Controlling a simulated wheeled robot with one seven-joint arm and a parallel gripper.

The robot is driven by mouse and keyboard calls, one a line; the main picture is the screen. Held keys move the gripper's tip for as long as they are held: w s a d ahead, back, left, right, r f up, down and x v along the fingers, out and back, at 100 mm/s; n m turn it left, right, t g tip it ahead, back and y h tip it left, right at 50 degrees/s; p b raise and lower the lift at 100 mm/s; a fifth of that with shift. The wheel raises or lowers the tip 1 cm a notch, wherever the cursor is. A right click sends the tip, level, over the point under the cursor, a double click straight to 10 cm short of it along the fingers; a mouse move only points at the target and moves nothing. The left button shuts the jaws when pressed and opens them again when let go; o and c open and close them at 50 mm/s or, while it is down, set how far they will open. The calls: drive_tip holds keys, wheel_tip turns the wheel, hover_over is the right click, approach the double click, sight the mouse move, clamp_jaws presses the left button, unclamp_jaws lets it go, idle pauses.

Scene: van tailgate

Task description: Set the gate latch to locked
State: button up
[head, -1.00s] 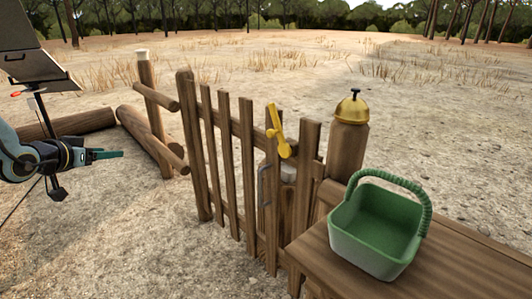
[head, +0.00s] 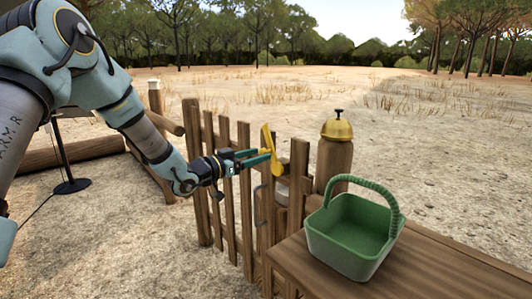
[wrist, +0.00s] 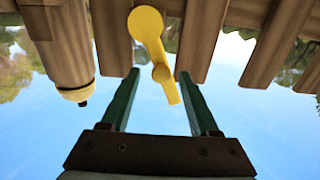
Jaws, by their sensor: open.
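The yellow gate latch (head: 272,152) is on the wooden gate (head: 245,190). Its bar stands steep, with the upper end leaning a little left in the head view. My gripper (head: 259,156) has come in from the left, with its fingertips at the latch bar. In the wrist view, which looks upside down, the latch (wrist: 148,28) hangs from its round end, and its narrow end lies between the two open fingers of my gripper (wrist: 158,85). Gaps show on both sides of it. Whether a finger touches the latch cannot be told.
A green basket (head: 345,240) sits on a wooden bench (head: 430,268) at front right. Log rails (head: 70,152) lie at left. Open sandy ground is behind the gate.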

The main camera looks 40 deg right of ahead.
sight(261, 153)
drive_tip(key=shift+d, duration=1.7)
clamp_jaws()
drive_tip(key=shift+w+a, duration=0.1)
drive_tip(key=shift+w, duration=0.05)
